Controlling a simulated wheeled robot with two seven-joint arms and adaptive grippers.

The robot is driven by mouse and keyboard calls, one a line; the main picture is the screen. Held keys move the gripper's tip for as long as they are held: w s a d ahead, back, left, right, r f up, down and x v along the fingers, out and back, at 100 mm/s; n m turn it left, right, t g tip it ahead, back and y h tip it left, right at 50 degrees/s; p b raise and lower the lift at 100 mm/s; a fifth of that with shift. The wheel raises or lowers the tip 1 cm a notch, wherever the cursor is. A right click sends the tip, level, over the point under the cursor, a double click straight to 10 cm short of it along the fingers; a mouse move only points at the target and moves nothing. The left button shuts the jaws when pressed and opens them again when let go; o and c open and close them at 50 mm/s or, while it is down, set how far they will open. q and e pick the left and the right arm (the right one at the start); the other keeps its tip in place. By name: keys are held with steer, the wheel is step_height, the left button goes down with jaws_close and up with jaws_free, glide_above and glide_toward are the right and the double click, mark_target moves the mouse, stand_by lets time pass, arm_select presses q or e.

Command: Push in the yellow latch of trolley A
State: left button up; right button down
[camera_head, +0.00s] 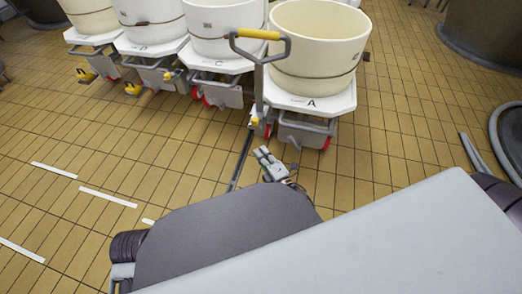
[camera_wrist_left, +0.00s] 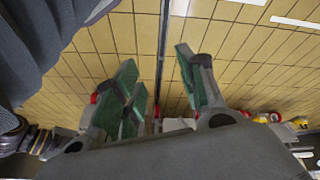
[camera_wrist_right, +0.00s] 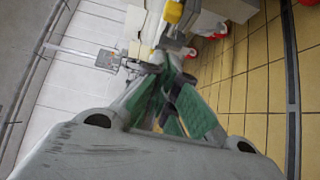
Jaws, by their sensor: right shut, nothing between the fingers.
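Trolley A (camera_head: 318,103) is a white platform marked A, carrying a cream vat, with a raised yellow-gripped handle (camera_head: 258,34). Its yellow latch (camera_head: 254,121) shows as a small patch low at the left front corner. My right gripper (camera_head: 264,153) is below and in front of this corner, apart from it. In the right wrist view its green-padded fingers (camera_wrist_right: 172,85) are together and empty; a yellow part (camera_wrist_right: 173,12), probably the latch, is beyond them at the top. My left gripper (camera_wrist_left: 158,85) is open and empty over the tiles; it does not clearly show in the head view.
Trolleys C (camera_head: 218,64), D (camera_head: 140,46) and another stand in a row to the left, with yellow latches low at their fronts. A dark floor channel (camera_head: 240,160) runs toward trolley A. Red wheels (camera_head: 326,143) sit under A. Tiled floor in front is clear.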

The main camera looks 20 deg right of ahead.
mark_target(253, 122)
arm_select(q)
step_height(253, 122, down, 7)
steer(key=w+d+t+h+b, duration=0.1)
steer(key=d+b, duration=0.1)
steer(key=b, duration=0.1)
arm_select(e)
steer(key=w, duration=1.2)
steer(key=shift+d, duration=0.25)
steer(key=shift+w, duration=0.15)
steer(key=shift+w+d, duration=0.75)
steer(key=shift+w, duration=0.25)
arm_select(q)
steer(key=shift+s+a+r, duration=0.1)
steer(key=shift+r, duration=0.2)
